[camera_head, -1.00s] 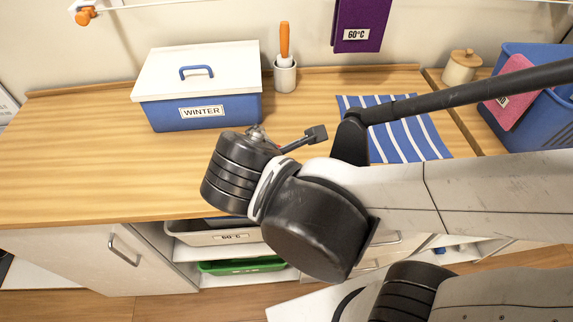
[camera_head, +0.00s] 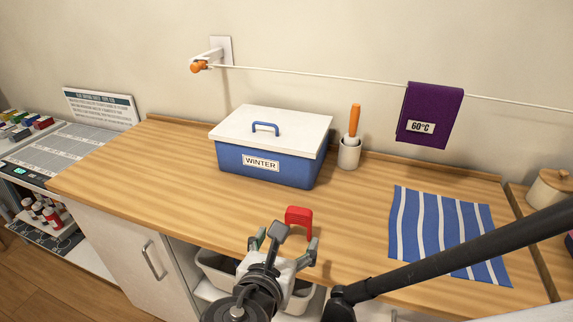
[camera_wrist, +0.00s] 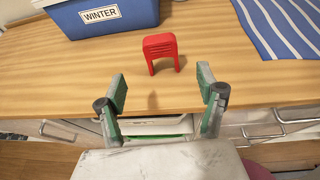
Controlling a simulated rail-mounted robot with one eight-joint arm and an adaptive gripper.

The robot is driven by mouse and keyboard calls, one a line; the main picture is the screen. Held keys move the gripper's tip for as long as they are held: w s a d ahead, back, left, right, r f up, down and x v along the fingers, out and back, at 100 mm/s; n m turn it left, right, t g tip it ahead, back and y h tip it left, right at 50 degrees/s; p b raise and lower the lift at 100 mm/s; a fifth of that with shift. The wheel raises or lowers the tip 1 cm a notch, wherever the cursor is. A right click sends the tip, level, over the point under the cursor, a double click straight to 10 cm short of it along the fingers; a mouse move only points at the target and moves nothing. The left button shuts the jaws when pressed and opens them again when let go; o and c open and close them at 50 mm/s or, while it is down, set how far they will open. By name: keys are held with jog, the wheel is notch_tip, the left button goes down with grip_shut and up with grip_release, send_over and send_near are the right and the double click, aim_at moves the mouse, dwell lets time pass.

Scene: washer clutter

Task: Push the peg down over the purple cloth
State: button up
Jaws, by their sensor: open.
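The purple cloth (camera_head: 430,118) with a 60°C label hangs folded over the line (camera_head: 320,77) at the back wall. No peg shows on the line over it. A red peg (camera_head: 299,217), with two legs pointing down, is just beyond my gripper (camera_head: 284,243) near the counter's front edge. In the wrist view the peg (camera_wrist: 160,46) appears ahead of the gap between the fingers of my gripper (camera_wrist: 163,90), apart from both. Whether it rests on the counter is unclear. My gripper is open and empty.
A blue WINTER box (camera_head: 268,163) with a white lid stands on the counter (camera_head: 150,165). A cup with an orange-handled tool (camera_head: 350,152) stands right of it. A striped blue cloth (camera_head: 440,230) lies at the right. The left counter is clear.

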aim_at(297, 222)
jog(key=shift+b+x, duration=0.95)
jog(key=shift+x, duration=4.25)
jog(key=shift+c, duration=0.4)
jog(key=c, duration=0.9)
